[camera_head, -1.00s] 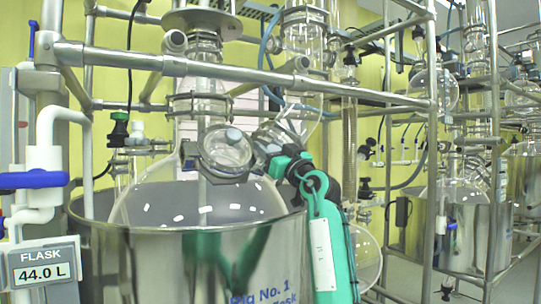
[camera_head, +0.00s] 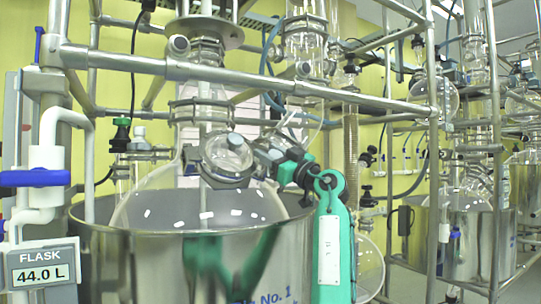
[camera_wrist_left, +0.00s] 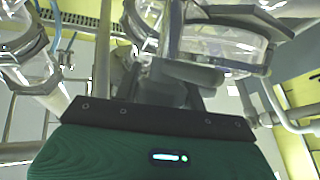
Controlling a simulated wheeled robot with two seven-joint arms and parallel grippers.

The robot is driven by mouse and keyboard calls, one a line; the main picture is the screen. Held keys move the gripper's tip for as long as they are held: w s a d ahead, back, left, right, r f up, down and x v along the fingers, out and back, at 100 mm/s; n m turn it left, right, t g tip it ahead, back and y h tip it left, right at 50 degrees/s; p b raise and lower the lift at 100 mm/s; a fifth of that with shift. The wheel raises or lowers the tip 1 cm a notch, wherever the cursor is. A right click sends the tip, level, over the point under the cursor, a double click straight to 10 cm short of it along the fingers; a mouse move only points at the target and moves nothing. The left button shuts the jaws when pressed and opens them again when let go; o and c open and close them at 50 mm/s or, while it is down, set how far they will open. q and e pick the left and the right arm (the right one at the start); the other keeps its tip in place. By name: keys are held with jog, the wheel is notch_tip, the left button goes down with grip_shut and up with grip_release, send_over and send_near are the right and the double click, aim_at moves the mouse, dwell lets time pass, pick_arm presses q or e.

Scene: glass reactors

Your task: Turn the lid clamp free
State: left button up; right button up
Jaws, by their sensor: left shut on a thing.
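The round glass lid (camera_head: 228,153) sits on a side neck of the large flask (camera_head: 165,208), with a grey clamp (camera_head: 236,180) around its rim. My left gripper (camera_head: 268,158), with black and teal parts behind it, is at the right side of the lid and shut on the clamp. The jaws cover the part they hold. In the left wrist view, the grey jaws (camera_wrist_left: 172,92) reach up to a grey piece under the clear glass rim (camera_wrist_left: 215,50). My right gripper is not in view.
A steel vessel (camera_head: 150,265) surrounds the flask's lower part. A metal rail (camera_head: 220,72) crosses above the lid, and an upright post (camera_head: 433,180) stands to the right. A white valve with a blue handle (camera_head: 35,178) is at left.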

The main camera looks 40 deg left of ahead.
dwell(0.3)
pick_arm(q)
jog(key=o, duration=1)
jog(key=shift+c, duration=0.2)
jog(key=shift+f, duration=0.1)
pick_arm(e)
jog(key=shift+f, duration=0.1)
pick_arm(q)
jog(key=shift+d+f, duration=0.15)
jog(key=shift+d, duration=0.1)
jog(key=shift+w+d+f+b, duration=0.1)
jog(key=shift+d+b, duration=0.1)
jog(key=shift+d, duration=0.45)
jog(key=shift+w+d+f+b, duration=0.1)
jog(key=shift+d+b, duration=0.1)
jog(key=shift+d, duration=0.4)
jog(key=d, duration=1)
jog(key=shift+w+r+b, duration=0.15)
jog(key=shift+w+b, duration=0.25)
jog(key=shift+w, duration=0.05)
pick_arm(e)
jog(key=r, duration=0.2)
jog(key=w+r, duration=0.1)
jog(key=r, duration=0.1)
